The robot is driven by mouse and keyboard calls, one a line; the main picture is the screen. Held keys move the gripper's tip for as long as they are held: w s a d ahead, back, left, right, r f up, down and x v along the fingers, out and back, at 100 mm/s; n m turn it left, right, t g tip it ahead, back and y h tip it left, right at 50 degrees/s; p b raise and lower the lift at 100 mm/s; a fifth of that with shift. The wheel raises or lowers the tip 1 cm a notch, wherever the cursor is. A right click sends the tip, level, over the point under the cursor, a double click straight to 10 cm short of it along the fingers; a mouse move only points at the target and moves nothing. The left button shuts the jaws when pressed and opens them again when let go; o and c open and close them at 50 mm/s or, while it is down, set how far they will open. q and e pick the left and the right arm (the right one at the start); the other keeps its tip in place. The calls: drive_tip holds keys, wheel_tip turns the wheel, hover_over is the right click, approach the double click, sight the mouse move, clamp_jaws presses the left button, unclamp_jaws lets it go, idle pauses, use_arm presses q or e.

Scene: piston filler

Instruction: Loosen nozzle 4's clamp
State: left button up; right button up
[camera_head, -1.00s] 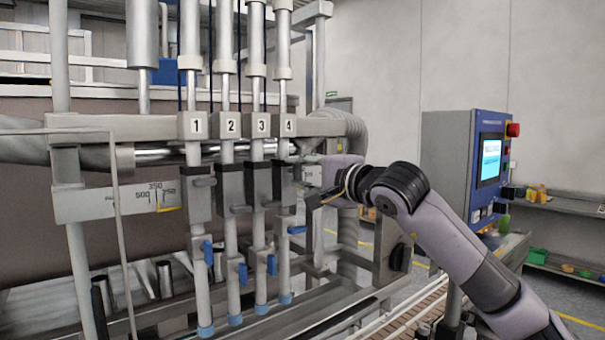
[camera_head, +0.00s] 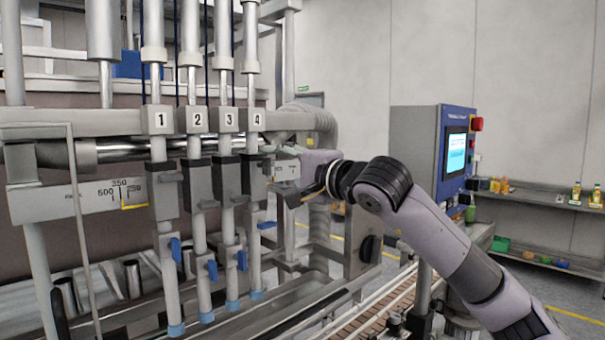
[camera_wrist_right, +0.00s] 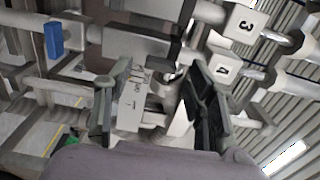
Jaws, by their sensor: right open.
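Nozzle 4 (camera_head: 253,263) is the rightmost of the row of upright filler tubes, under a white plate marked 4 (camera_head: 257,120); this plate also shows in the right wrist view (camera_wrist_right: 224,68). Its clamp is a dark and grey block (camera_head: 252,182) around the tube below the rail. The clamp's lever is hard to make out near my gripper. My right gripper (camera_head: 284,188) is just right of this block, its fingers pointing left. In the right wrist view its fingers (camera_wrist_right: 155,100) are apart with grey machine parts beyond; I see nothing gripped. My left gripper is out of view.
Nozzles 1 to 3 stand close by on the left, with blue valve handles (camera_head: 212,270) lower down. A corrugated hose (camera_head: 320,120) lies behind my gripper. A blue control cabinet (camera_head: 425,150) stands to the right, above a conveyor (camera_head: 385,305).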

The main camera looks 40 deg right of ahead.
drive_tip(key=s, duration=0.9)
drive_tip(key=shift+s+d, duration=0.2)
drive_tip(key=shift+d, duration=0.15)
